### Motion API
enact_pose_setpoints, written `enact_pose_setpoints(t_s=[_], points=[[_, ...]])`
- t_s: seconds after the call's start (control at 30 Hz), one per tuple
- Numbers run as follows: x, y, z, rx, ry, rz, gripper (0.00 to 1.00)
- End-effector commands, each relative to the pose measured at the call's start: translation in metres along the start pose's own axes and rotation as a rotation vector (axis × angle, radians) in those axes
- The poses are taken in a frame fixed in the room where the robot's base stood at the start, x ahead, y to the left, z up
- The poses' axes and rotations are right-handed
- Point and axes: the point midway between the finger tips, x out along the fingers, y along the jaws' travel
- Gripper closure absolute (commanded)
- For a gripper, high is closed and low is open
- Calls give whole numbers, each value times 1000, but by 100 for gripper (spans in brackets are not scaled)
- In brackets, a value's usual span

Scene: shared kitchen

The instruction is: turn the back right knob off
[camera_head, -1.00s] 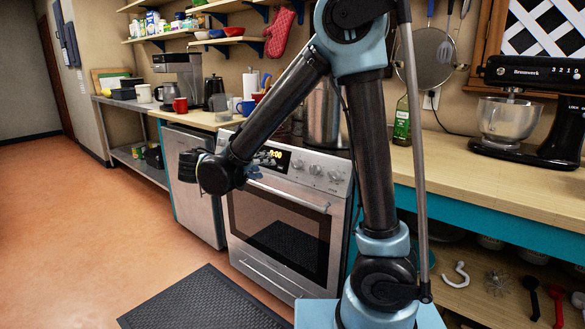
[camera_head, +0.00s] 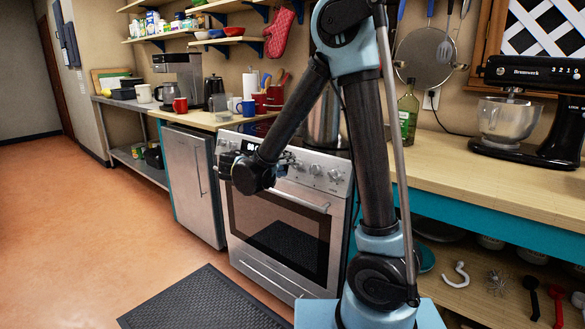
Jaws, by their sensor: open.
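The stove (camera_head: 280,228) stands in the middle, with its control panel along the top front edge. Several knobs show on the panel's right part, among them one near the right end (camera_head: 335,175) and one left of it (camera_head: 315,170). I cannot tell which one is the back right knob or how each is turned. My gripper (camera_head: 286,160) is in front of the panel, left of these knobs. It is small and partly hidden by my wrist. Its fingers are open and seem empty; I cannot tell whether they touch a knob. The arm covers part of the panel and display.
A tall metal pot (camera_head: 323,118) stands on the stove, partly behind my arm. Mugs and red canisters (camera_head: 268,101) stand on the counter to the left. A stand mixer (camera_head: 535,110) is on the right counter. A dark mat (camera_head: 190,300) lies on open floor before the stove.

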Motion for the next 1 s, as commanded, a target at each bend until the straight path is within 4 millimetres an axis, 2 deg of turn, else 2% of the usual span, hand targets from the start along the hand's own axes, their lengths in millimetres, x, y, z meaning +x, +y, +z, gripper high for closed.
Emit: enact_pose_setpoints(t_s=[0.1, 0.3, 0.73, 0.77, 0.93, 1.0], points=[[17, 1, 0, 1, -2, 2, 47], [36, 1, 1, 0, -2, 1, 47], [44, 0, 0, 0, 0, 0, 47], [44, 0, 0, 0, 0, 0, 51], [43, 0, 0, 0, 0, 0, 90], [43, 0, 0, 0, 0, -1, 91]])
